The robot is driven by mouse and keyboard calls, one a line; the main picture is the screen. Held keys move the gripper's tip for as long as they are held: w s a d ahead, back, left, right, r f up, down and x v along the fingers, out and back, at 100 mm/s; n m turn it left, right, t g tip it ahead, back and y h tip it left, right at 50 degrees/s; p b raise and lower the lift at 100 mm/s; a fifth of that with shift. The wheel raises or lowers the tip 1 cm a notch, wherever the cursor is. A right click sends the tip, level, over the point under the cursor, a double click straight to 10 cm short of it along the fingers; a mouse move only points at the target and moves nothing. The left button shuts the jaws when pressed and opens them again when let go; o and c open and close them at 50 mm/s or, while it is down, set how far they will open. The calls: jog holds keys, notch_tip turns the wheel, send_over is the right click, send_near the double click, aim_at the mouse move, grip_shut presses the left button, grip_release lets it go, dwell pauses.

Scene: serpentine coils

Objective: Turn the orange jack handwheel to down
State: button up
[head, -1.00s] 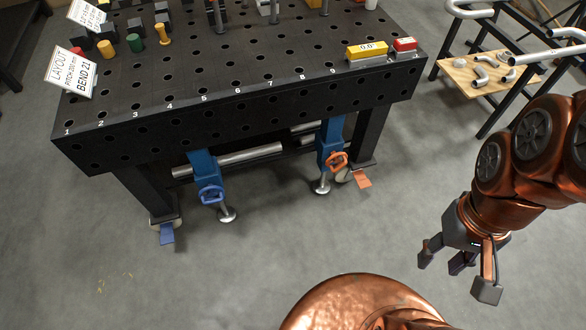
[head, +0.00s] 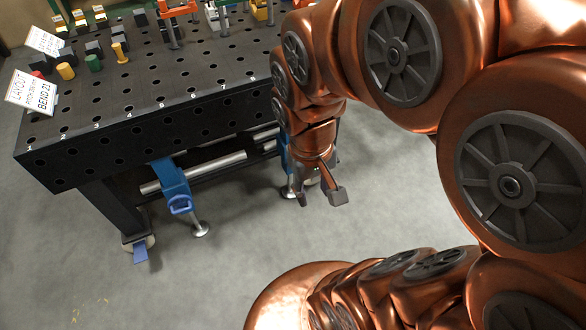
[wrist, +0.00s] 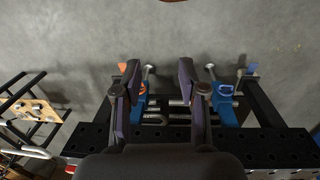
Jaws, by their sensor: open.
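The orange jack handwheel (wrist: 143,91) shows in the wrist view as a small orange patch beside the left finger, which covers part of it. It is on a blue jack (wrist: 138,108) under the table. In the head view my arm and gripper hide this handwheel. My gripper (head: 320,190) is open and empty, in front of the table's right end. In the wrist view the gripper (wrist: 160,88) has its two fingers spread wide, with floor and table underside between them. I cannot tell the handwheel's current setting.
A second jack with a blue handwheel (head: 180,204) stands to the left. A blue pedal (head: 140,253) is by the left leg. The black perforated table (head: 140,125) overhangs the jacks. A rack with a wooden board (wrist: 38,110) is at left in the wrist view. The front floor is clear.

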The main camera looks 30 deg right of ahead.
jog(key=w+d+f+m+t+h+b, duration=0.15)
jog(key=w+d+f+t+b, duration=0.4)
jog(key=w+d+f, duration=0.85)
jog(key=w+d+f+m+t+h+b, duration=0.1)
jog(key=w+d+f+t+h+b, duration=0.1)
jog(key=w+d+f+b, duration=0.95)
jog(key=w+d+f+t+y+b, duration=0.25)
jog(key=w+f, duration=0.35)
jog(key=f, duration=0.5)
jog(key=w+d+f+t+y+b, duration=0.25)
jog(key=w+f+b, duration=0.2)
jog(key=f, duration=0.75)
jog(key=s+a+f+m+t+y+b, duration=0.25)
jog(key=a+f+t+b, duration=0.2)
jog(key=f, duration=0.25)
jog(key=w+a+t, duration=0.1)
jog(key=w, duration=0.6)
jog(key=shift+w+r+b, duration=0.25)
jog(key=shift+w+b, duration=0.05)
jog(key=shift+w, duration=0.05)
